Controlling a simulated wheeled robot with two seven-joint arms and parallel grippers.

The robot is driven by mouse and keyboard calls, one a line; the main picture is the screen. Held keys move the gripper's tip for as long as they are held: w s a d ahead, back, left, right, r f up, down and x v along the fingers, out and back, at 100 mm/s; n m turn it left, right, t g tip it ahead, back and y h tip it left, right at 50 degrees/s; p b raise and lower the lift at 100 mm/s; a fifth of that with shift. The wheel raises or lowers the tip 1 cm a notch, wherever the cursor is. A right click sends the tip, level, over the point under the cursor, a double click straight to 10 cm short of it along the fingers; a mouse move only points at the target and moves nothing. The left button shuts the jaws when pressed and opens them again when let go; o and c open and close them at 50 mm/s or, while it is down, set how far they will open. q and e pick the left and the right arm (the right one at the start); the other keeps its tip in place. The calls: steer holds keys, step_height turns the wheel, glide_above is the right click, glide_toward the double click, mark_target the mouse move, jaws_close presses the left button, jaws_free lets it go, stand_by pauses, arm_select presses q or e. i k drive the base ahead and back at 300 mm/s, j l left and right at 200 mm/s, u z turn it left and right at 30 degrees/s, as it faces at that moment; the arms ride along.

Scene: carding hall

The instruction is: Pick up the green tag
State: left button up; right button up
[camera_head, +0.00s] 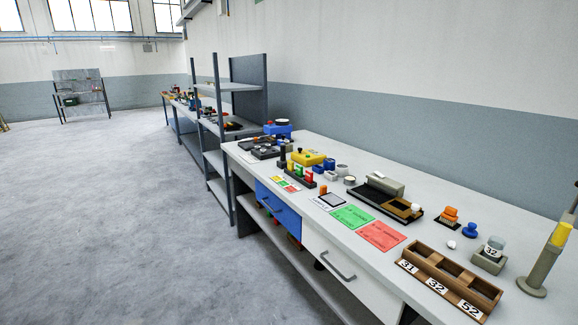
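Several green pieces lie on the long white workbench (330,160), and I cannot tell for certain which is the green tag. A flat green card (352,217) with dark print lies near the middle of the bench, beside a red card (381,236). Farther back, a dark rack (299,179) holds small upright red and green pieces, with a green one (309,173) at its right end. A sheet with coloured squares (285,184) lies in front of the rack. Neither of my grippers shows in this view.
A wooden tray (450,283) with numbered compartments stands at the front right, near a grey post with a yellow part (545,258). Drawers, one blue (278,208) and one white (340,268), sit under the bench. A grey shelf rack (215,150) stands beyond. Open floor (120,220) lies left.

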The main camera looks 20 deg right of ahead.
mark_target(299, 169)
steer(key=i+l+z, duration=0.15)
steer(key=i+z, duration=0.15)
steer(key=i, duration=0.2)
steer(key=i+z, duration=0.35)
steer(key=i, duration=0.15)
steer(key=i+j+z, duration=0.15)
steer(key=i+z, duration=0.15)
steer(key=i, duration=0.2)
steer(key=i+j+z, duration=0.3)
steer(key=i, duration=0.2)
